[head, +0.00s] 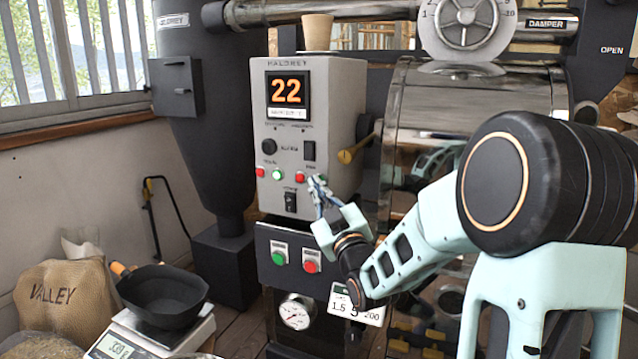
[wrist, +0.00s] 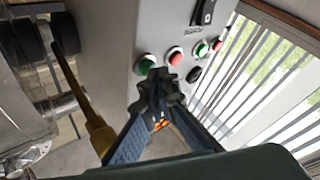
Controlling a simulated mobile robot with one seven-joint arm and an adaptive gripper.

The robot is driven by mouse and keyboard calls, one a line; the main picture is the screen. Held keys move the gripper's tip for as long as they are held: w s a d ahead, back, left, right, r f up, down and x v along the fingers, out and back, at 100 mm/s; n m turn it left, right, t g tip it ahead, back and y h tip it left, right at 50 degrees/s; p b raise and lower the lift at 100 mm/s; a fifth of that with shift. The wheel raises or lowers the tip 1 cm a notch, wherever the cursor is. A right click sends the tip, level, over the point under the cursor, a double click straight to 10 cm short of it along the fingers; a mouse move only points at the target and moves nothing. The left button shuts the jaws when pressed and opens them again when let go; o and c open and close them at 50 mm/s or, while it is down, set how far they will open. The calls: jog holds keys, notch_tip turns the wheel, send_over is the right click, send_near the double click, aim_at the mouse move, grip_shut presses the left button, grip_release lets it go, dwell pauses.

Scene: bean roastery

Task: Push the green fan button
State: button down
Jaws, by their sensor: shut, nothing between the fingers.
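The grey control box (head: 340,110) carries a row of red and green buttons. In the head view I see a red (head: 260,172), a green (head: 277,174) and a red button (head: 300,177); the row's right end is hidden behind my gripper (head: 318,185). In the wrist view the row is reversed, with a green button (wrist: 147,63) just beyond my fingertips (wrist: 160,88), beside a red one (wrist: 175,55). A second green (wrist: 201,49) and red button (wrist: 217,45) follow. My gripper is shut and empty. I cannot tell whether it touches the panel. The labels are too small to read.
A lower panel has another green (head: 279,257) and red button (head: 311,266). A yellow-brown handle (head: 350,155) sticks out right of the box, close to my gripper; it also shows in the wrist view (wrist: 100,130). A black pan (head: 165,295) stands on a scale at lower left.

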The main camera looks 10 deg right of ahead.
jog(key=shift+w+d, duration=0.15)
jog(key=shift+w, duration=0.05)
dwell(0.4)
jog(key=shift+s, duration=0.1)
jog(key=shift+s+a+b, duration=0.45)
jog(key=shift+s+b, duration=0.05)
jog(key=shift+s, duration=0.1)
jog(key=shift+s+a+b, duration=0.4)
jog(key=shift+s+a, duration=0.35)
jog(key=shift+s, duration=0.3)
jog(key=shift+s+a+b, duration=0.35)
jog(key=shift+s+a, duration=0.4)
jog(key=shift+s, duration=0.25)
